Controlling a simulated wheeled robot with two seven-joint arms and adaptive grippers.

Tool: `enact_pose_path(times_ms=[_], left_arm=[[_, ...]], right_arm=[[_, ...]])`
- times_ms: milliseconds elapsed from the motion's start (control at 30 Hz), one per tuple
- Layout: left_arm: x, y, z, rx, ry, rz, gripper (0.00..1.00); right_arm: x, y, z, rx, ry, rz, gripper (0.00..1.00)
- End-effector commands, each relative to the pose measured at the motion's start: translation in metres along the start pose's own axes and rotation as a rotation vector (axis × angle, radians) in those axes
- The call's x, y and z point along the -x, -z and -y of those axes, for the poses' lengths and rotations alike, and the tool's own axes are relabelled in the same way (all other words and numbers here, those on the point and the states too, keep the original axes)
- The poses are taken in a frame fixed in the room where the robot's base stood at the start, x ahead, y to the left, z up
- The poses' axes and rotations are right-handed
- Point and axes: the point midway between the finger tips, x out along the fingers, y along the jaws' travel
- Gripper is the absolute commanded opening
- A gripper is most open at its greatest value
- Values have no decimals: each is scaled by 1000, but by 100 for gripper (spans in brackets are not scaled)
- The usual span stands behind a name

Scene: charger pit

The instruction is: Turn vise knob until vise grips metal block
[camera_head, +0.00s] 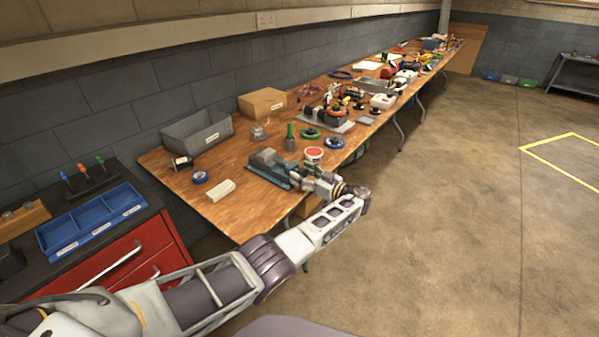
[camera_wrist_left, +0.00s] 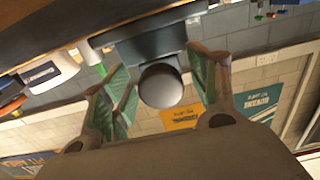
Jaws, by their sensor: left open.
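The blue-grey vise (camera_head: 277,172) sits near the front edge of the wooden workbench. A grey blocky part (camera_head: 266,156) shows at its far end; I cannot tell the metal block from the jaws there, nor see any gap. My left gripper (camera_head: 318,182) is at the vise's near right end, where it hides the knob in the head view. In the left wrist view the round grey vise knob (camera_wrist_left: 161,87) lies between the spread green-padded fingers of the gripper (camera_wrist_left: 163,75), below the vise body (camera_wrist_left: 150,45). The fingers appear apart from the knob. My right gripper is out of view.
On the workbench (camera_head: 232,220) stand a grey bin (camera_head: 197,134), a cardboard box (camera_head: 262,103), a white block (camera_head: 221,190), a blue tape roll (camera_head: 200,177) and a red-topped tin (camera_head: 313,154). A red tool cabinet (camera_head: 150,240) stands at left. Open floor lies to the right.

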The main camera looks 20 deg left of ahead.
Motion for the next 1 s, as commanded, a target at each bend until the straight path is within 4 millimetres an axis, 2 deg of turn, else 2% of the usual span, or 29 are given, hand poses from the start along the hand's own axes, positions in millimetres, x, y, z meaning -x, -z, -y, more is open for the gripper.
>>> enact_pose_path(times_ms=[300,667,1000], left_arm=[[0,0,0,0,0,0,60],[0,0,0,0,0,0,14],[0,0,0,-20,0,0,13]], right_arm=[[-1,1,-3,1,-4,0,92],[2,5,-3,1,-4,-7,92],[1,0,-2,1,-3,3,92]])
